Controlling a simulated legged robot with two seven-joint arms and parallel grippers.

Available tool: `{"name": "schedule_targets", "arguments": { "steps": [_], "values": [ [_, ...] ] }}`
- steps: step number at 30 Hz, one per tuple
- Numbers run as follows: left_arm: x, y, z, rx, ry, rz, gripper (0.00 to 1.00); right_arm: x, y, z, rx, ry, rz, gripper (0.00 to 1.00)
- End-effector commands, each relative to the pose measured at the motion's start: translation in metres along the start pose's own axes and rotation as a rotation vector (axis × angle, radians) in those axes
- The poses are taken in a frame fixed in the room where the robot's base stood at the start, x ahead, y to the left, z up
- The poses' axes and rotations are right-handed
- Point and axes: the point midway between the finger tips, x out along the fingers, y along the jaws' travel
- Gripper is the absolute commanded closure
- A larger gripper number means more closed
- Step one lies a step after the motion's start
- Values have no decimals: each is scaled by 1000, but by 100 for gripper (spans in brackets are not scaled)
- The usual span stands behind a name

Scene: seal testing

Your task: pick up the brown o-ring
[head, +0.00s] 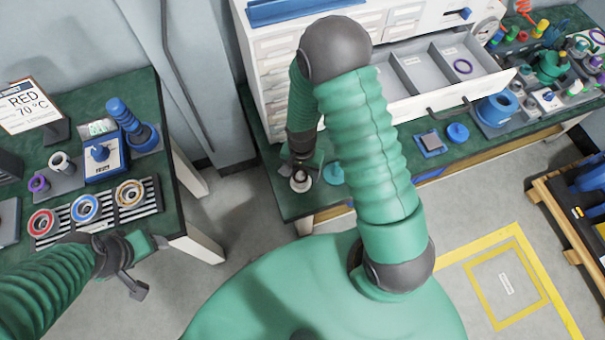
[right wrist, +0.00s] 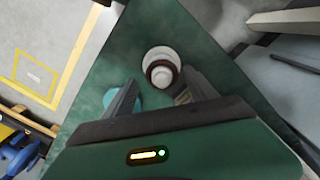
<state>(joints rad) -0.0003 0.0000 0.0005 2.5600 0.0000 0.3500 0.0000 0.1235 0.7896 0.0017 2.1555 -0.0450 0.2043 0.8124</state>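The brown o-ring (right wrist: 149,73) sits around a small white round stand (right wrist: 160,53) on the green bench top, seen in the right wrist view. In the head view the white stand (head: 301,183) shows at the bench's near left corner, just below my right gripper (head: 302,165). In the right wrist view my right gripper (right wrist: 160,93) is open, its two fingers apart and nothing between them. The ring lies beyond the fingertips, roughly centred between them. My left gripper (head: 146,268) is near the left table's front edge; its finger gap is unclear.
A teal disc (head: 333,174) lies right beside the stand. The left table has a striped rack (head: 62,225) with several rings, a blue device (head: 104,160) and a sign (head: 30,105). Bare floor lies between the tables.

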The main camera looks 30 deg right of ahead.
Motion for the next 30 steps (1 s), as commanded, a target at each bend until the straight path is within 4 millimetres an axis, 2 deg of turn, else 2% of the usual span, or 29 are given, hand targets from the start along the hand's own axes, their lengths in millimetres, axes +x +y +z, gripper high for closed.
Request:
{"name": "schedule_targets", "arguments": {
  "steps": [2, 15, 23, 30],
  "values": [
    [0, 0, 0, 0, 0, 0, 31, 0, -1, 1, -1, 1, 1, 43],
    [0, 0, 0, -1, 0, 0, 31, 0, -1, 1, -2, -1, -1, 100],
    [0, 0, 0, -1, 0, 0, 31, -2, 0, 0, 0, 1, 0, 100],
    [-7, 0, -2, -1, 0, 0, 31, -31, -1, -1, -1, 4, -3, 100]
  ]
}}
